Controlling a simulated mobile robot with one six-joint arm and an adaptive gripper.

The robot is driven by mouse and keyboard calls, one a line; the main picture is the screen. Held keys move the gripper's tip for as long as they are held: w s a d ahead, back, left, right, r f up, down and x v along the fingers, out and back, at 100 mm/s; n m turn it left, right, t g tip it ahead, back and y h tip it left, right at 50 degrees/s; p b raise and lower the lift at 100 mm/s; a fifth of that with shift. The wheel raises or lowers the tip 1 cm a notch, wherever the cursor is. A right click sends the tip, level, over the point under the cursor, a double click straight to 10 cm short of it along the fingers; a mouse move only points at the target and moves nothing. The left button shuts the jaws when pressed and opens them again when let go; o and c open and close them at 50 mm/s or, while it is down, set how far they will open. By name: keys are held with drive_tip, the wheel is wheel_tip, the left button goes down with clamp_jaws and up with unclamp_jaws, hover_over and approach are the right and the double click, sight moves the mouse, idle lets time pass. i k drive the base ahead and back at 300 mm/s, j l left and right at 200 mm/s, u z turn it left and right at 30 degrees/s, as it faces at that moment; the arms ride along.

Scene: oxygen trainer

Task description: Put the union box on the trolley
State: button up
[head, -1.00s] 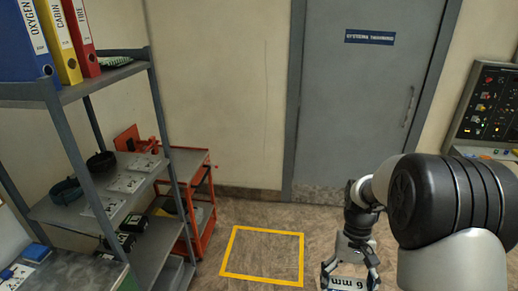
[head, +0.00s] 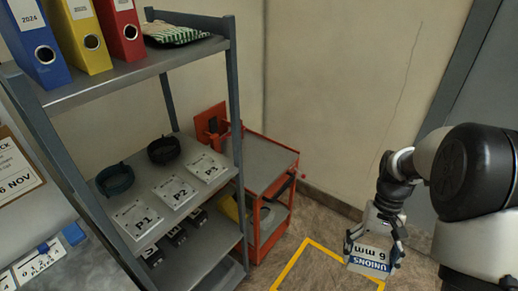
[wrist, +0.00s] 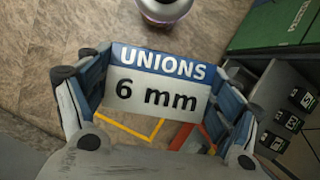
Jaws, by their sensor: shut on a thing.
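The union box (head: 369,260) is a small white box with a blue band, reading "UNIONS 6 mm". My gripper (head: 374,248) is shut on it and holds it above the floor at the right of the head view. In the wrist view the box (wrist: 157,88) sits between both fingers, its label facing the camera. The orange trolley (head: 275,165) stands beyond the shelf, left of the gripper and apart from it. Its grey top looks bare over most of its area, with an upright orange plate at the back. The trolley's lower shelf is partly hidden by the rack.
A grey shelf rack (head: 240,148) stands left of the trolley, with binders (head: 85,35) on top, and white plates P1 to P3 and two dark rings on its middle shelf. A yellow floor outline (head: 292,262) lies below the gripper. Floor between trolley and gripper is clear.

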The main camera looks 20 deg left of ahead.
sight(254, 173)
drive_tip(key=i+u, duration=0.4)
drive_tip(key=i, duration=0.2)
drive_tip(key=i+u, duration=0.4)
drive_tip(key=i, duration=0.15)
drive_tip(key=i+l+u, duration=0.4)
drive_tip(key=i, duration=0.15)
drive_tip(key=i+j+u, duration=0.55)
drive_tip(key=j, duration=0.2)
drive_tip(key=k, duration=0.05)
